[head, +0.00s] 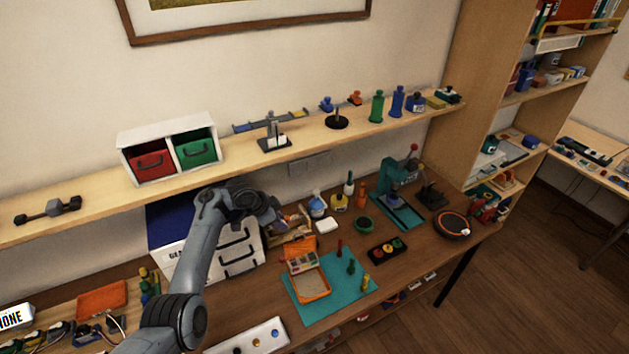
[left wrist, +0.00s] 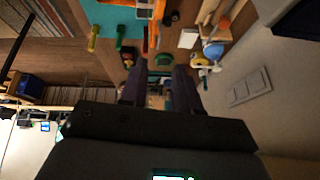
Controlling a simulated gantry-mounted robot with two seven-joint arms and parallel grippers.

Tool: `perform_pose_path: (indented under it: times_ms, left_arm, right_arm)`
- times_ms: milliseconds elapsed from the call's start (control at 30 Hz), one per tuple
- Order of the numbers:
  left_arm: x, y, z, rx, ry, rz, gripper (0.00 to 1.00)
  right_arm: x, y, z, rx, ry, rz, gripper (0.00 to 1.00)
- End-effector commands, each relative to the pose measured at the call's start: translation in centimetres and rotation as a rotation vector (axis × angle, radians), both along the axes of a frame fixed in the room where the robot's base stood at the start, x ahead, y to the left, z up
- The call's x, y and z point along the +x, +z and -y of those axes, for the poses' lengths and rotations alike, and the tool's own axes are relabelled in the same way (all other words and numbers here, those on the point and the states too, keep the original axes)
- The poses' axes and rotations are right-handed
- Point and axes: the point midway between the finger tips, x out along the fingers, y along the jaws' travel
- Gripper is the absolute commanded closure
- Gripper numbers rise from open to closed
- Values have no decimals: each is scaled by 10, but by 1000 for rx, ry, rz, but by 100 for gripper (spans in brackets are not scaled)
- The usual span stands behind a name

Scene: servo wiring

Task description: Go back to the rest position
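My left arm reaches up from the bottom of the head view. My left gripper (head: 268,210) is above the back of the workbench (head: 235,307), in front of the white drawer unit (head: 230,249). In the left wrist view the two dark fingers of this gripper (left wrist: 160,88) stand apart, and I see nothing held between them. My right arm and gripper are in neither view.
A wall shelf (head: 311,148) with red and green drawers runs close behind my left gripper. Bottles, a green press (head: 396,190), an orange case (head: 305,270) on a teal mat (head: 342,283) and a round black-orange device (head: 452,225) crowd the bench.

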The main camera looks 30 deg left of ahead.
Motion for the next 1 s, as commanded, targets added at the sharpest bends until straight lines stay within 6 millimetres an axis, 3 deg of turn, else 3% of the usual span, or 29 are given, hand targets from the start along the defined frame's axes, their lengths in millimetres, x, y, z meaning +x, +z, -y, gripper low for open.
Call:
perform_pose_path:
  times_ms: [167,267,367,533,600,700,867,1000]
  left_arm:
    - [-10,-16,0,0,-1,-28,69]
    - [-29,-45,2,-3,-2,-79,69]
    - [-61,-88,7,-1,-11,-158,69]
    - [-150,-172,20,46,-48,-316,69]
    - [-191,-198,25,88,-52,-367,69]
    - [-245,-222,32,155,-48,-421,69]
    - [-322,-231,56,250,-22,-462,69]
    - [-379,-207,92,294,30,-450,69]
  right_arm:
    - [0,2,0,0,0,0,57]
    - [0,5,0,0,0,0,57]
    - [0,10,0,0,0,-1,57]
    - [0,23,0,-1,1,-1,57]
    - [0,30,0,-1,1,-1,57]
    - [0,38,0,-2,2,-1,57]
    - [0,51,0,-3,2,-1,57]
    - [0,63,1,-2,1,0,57]
